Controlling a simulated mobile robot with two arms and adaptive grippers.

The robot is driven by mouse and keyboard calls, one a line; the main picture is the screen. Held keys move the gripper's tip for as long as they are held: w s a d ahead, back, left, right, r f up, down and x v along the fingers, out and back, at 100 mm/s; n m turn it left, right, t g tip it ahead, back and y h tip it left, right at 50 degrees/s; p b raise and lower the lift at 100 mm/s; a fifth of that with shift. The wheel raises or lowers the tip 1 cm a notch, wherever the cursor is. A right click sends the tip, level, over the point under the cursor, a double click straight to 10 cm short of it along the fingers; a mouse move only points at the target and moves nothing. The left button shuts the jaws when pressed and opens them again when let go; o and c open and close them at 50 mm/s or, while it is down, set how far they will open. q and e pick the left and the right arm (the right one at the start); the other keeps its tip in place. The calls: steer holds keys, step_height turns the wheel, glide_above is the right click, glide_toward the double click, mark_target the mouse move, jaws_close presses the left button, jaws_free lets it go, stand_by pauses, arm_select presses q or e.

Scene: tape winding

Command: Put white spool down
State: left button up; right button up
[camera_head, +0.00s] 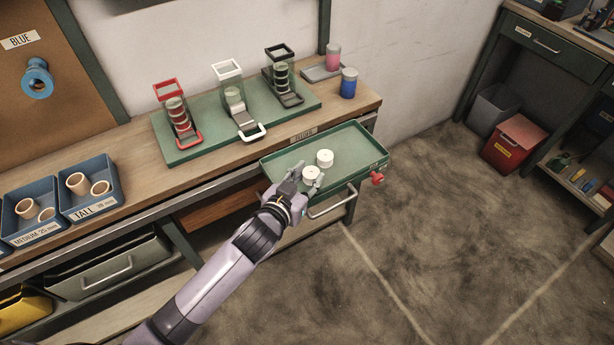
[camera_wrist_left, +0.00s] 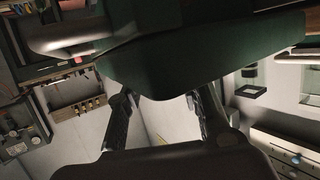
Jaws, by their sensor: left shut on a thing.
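Two white spools show over the green tray in the head view. My left gripper (camera_head: 308,178) reaches in from the lower left and is shut on the nearer white spool (camera_head: 310,173), one finger on each side. The other white spool (camera_head: 325,158) stands just behind it, to the right. The green tray (camera_head: 352,141) is below both spools. I cannot tell whether the held spool touches the tray floor. In the left wrist view my two fingers (camera_wrist_left: 163,100) are apart, and the spool cannot be made out between them. My right gripper is in neither view.
A green board (camera_head: 190,152) with a red, a white and a black dispenser stands on the bench behind the tray. Blue bins (camera_head: 92,213) of tan rings sit at left. The tray's right half is clear.

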arm_select(q)
steer(key=shift+f, duration=0.2)
steer(key=o, duration=0.6)
steer(key=shift+c, duration=0.2)
steer(key=shift+r, duration=0.1)
steer(key=shift+r, duration=0.2)
steer(key=v, duration=1.2)
steer(key=shift+f, duration=0.1)
